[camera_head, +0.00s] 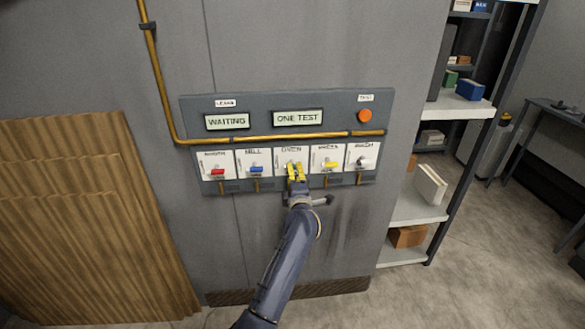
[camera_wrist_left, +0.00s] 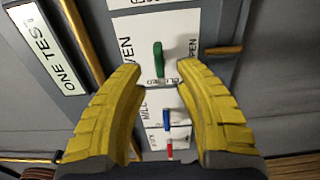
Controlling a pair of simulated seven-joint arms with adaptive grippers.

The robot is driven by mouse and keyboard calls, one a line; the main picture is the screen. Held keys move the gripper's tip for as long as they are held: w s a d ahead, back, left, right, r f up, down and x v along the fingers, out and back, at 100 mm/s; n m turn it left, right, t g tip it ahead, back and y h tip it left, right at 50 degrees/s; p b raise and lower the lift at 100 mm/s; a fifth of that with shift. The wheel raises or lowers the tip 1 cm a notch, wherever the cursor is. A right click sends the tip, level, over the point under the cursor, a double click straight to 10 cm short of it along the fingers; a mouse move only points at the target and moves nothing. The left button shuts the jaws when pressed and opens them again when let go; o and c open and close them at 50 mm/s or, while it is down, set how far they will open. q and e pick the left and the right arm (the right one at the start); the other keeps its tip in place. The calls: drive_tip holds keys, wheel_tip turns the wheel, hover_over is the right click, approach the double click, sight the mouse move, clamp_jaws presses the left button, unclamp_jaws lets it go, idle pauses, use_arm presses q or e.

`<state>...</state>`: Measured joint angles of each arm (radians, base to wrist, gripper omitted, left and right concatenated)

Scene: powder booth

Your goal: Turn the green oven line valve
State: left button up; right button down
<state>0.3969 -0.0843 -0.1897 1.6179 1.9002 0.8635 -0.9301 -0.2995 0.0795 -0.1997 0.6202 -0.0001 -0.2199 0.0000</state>
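The green oven line valve handle (camera_wrist_left: 157,62) shows in the left wrist view on a white plate, directly ahead of the fingertips. It stands lengthwise in that picture, its lower end by a word that seems to read "CLOSED", with "OPEN" to the right. My left gripper (camera_wrist_left: 160,70) is open, its yellow fingers spread either side of the handle; I cannot tell whether they touch it. In the head view my left gripper (camera_head: 296,172) is at the middle "OVEN" plate and mostly hides the green handle. My right gripper is not in view.
Beside the oven plate are a red handle (camera_head: 217,172), a blue handle (camera_head: 256,170), a yellow handle (camera_head: 330,165) and a dark handle (camera_head: 361,161). Displays "WAITING" (camera_head: 227,121) and "ONE TEST" (camera_head: 297,118) and an orange button (camera_head: 365,116) are above. Shelving (camera_head: 418,209) stands right.

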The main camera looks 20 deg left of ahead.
sight(293, 165)
use_arm(q)
drive_tip(key=shift+x, duration=2.2)
drive_tip(key=shift+o, duration=0.2)
clamp_jaws()
